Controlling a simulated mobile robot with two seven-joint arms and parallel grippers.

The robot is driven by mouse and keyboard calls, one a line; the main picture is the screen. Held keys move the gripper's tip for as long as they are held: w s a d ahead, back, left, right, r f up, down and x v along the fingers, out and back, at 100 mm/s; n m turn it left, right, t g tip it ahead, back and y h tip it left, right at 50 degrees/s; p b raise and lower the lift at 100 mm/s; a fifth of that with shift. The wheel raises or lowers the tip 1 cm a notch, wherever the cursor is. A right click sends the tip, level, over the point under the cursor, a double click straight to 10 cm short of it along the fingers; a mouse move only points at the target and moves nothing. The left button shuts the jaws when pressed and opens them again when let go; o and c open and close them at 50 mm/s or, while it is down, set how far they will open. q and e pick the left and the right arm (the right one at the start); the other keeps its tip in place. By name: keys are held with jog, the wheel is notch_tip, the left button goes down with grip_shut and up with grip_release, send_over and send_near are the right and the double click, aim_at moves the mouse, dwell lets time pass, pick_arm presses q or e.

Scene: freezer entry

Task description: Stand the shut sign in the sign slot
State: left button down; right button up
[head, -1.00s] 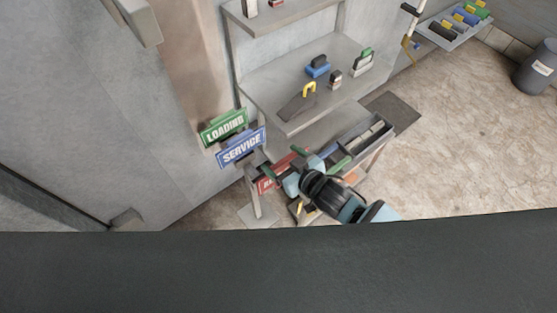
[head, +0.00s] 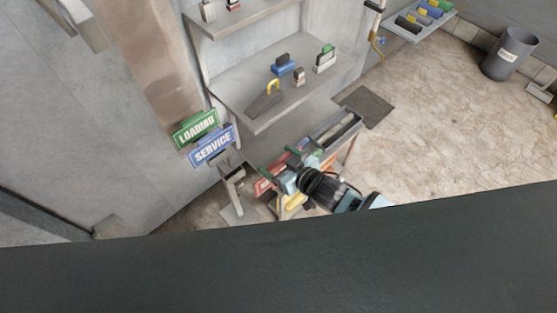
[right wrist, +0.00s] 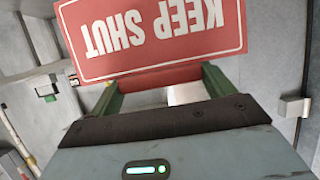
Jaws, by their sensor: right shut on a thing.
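The shut sign is a red plate (head: 264,186) with white "KEEP SHUT" lettering. In the right wrist view the sign (right wrist: 150,35) appears upside down, its red base strip between the green fingers. My right gripper (right wrist: 158,88) is shut on that strip; in the head view the gripper (head: 283,168) partly hides the sign. A grey post (head: 232,188) with a bracket-like head (head: 229,164) stands left of the sign, apart from it. I cannot make out a slot opening there. My left gripper is not in view.
A green LOADING sign (head: 195,129) and a blue SERVICE sign (head: 212,147) stand beside the post. A grey shelf (head: 245,85) holds small items behind. A divided tray (head: 348,128) is close behind my right gripper. Open floor (head: 430,120) lies to the right.

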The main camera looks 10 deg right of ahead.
jog(key=o, duration=0.5)
jog(key=shift+c, duration=1.1)
jog(key=shift+s+a+r, duration=0.1)
jog(key=shift+s+r, duration=0.05)
jog(key=shift+r, duration=0.15)
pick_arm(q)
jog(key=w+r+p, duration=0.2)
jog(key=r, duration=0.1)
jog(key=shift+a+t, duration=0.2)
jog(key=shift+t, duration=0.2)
pick_arm(e)
jog(key=s+d+r+m+t+h, duration=0.2)
jog(key=s+d+r+m+h, duration=0.5)
jog(key=s+d+r, duration=0.6)
jog(key=d+r, duration=0.3)
jog(key=r, duration=0.1)
jog(key=shift+h, duration=0.4)
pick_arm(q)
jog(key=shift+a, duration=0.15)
pick_arm(e)
jog(key=shift+a, duration=0.1)
